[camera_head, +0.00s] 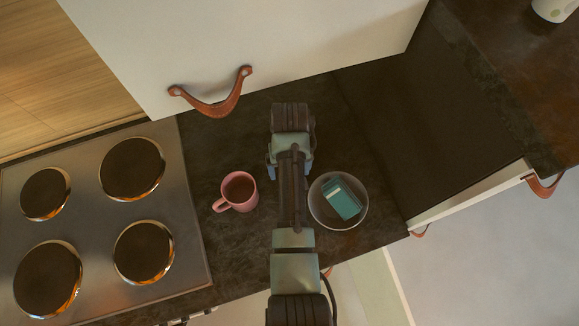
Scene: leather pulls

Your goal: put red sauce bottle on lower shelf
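I see no red sauce bottle in this view. No shelf that I can name as the lower shelf shows clearly. My arm reaches up the middle of the picture over the dark counter (235,145). My gripper (290,160) is at its far end, mostly hidden under the wrist, with only small blue parts showing at both sides. I cannot tell whether it is open or shut, or whether it holds anything.
A pink mug (238,192) stands left of my arm. A bowl (339,218) with a teal box (342,199) is close on the right. A hob (100,225) is at left. A pale cabinet panel (300,45) with a leather pull (213,103) is above. A pale spotted cup (553,8) is top right.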

